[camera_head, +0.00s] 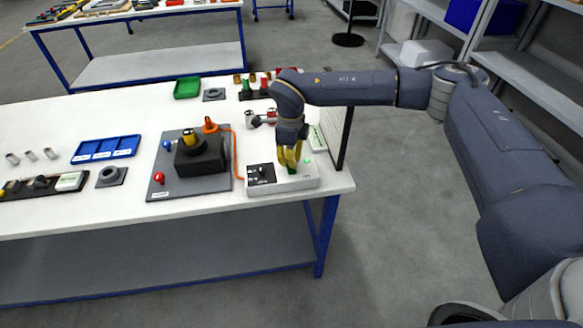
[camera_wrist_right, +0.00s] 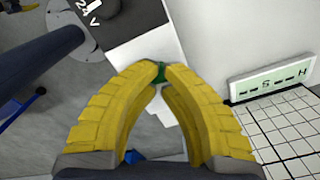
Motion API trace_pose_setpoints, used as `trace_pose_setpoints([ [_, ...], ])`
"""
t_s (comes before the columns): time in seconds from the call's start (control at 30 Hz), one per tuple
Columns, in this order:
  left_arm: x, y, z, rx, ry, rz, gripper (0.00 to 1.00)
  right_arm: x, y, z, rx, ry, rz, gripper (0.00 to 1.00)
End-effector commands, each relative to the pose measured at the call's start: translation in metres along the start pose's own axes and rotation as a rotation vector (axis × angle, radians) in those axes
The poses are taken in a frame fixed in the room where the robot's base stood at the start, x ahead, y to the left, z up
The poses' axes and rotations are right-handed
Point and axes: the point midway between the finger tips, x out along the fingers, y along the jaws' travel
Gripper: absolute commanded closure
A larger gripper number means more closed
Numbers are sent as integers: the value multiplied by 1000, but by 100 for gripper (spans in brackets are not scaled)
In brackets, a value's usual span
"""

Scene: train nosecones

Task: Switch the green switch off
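The green switch (camera_wrist_right: 161,72) is a small green piece on top of the light grey control box (camera_head: 285,187), near the table's right front edge. My right gripper (camera_wrist_right: 160,68) has yellow fingers pointing down at the box. In the right wrist view its fingertips come together on both sides of the green switch. In the head view the right gripper (camera_head: 290,164) stands over the box, with a bit of green just below the tips. The fingers hide most of the switch, so its position cannot be read. My left gripper is not seen in the head view.
A black panel (camera_head: 262,174) sits on the box's left part. A grey board (camera_head: 160,188) with a black block and orange cable lies to the left. A dark upright panel (camera_head: 345,138) stands to the right, close to my right gripper. A blue tray (camera_head: 105,148) lies further left.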

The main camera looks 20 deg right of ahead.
Motion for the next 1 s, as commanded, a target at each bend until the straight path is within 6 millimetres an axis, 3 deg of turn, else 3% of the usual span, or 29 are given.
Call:
trace_pose_setpoints([
  [1.0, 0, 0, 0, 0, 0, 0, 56, 10, 0, 0, 0, 1, 1, 100],
])
